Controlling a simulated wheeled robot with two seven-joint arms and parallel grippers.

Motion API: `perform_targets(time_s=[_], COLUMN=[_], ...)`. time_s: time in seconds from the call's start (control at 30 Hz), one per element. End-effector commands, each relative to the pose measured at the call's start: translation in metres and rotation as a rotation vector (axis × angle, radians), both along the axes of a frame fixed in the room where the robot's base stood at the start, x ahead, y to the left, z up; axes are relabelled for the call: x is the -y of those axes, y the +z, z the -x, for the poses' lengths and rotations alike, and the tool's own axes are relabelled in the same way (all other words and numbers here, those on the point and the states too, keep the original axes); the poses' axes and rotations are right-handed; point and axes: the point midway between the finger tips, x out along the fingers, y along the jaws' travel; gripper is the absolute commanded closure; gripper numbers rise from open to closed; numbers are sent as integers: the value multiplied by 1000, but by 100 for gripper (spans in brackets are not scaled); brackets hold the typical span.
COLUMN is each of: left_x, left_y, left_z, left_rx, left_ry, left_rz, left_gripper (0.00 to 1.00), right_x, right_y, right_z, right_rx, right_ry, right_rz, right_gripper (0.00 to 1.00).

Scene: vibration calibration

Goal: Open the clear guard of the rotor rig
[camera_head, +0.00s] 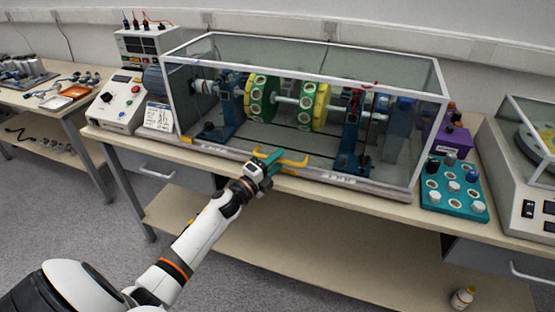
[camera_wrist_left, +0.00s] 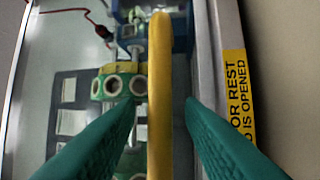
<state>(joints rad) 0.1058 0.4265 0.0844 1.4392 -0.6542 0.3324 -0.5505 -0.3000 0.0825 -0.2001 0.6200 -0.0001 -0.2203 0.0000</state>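The rotor rig's clear guard (camera_head: 308,68) is a see-through box with pale edges, down over the rig. Under it a shaft carries green discs with holes (camera_head: 258,97). A yellow handle (camera_head: 295,161) is on the guard's front lower edge. It also shows in the left wrist view (camera_wrist_left: 160,60) as a long upright bar. My left gripper (camera_head: 270,158) is at the handle. Its teal fingers are open (camera_wrist_left: 160,105), one on each side of the bar, with small gaps visible. My right gripper is not in view.
A control box (camera_head: 122,103) stands left of the rig. A teal tray with knobs (camera_head: 455,205) and a purple box (camera_head: 447,138) are on the right. A yellow label (camera_wrist_left: 238,95) lies beside the handle. A small bottle (camera_head: 463,298) is on the lower shelf.

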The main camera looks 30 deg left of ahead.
Motion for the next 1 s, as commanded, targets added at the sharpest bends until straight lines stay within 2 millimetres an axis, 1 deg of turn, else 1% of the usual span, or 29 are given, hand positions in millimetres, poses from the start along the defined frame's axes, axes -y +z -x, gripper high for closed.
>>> perform_targets(time_s=[0.1, 0.33, 0.5, 0.53, 0.57, 0.83, 0.93, 1.0], left_x=[1, 1, 1, 1, 1, 1, 1, 0], left_y=[0, 0, 0, 0, 0, 1, 7, 13], left_z=[-4, -4, -4, -4, -4, -4, -3, -2], left_rx=[-1, -1, -1, -1, -1, -3, -11, -22], left_ry=[0, 0, 0, 0, 0, 0, 0, 0], left_rz=[0, 1, 1, 1, 1, 1, 1, 4], left_gripper=[65, 65, 93, 98, 100, 100, 100, 100], right_x=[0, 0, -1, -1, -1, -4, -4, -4], right_y=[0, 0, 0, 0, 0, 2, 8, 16], right_z=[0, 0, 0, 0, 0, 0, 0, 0], right_rx=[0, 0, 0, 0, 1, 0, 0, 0], right_ry=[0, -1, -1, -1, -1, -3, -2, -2], right_rz=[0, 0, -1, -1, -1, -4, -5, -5], right_gripper=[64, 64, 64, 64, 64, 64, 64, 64])
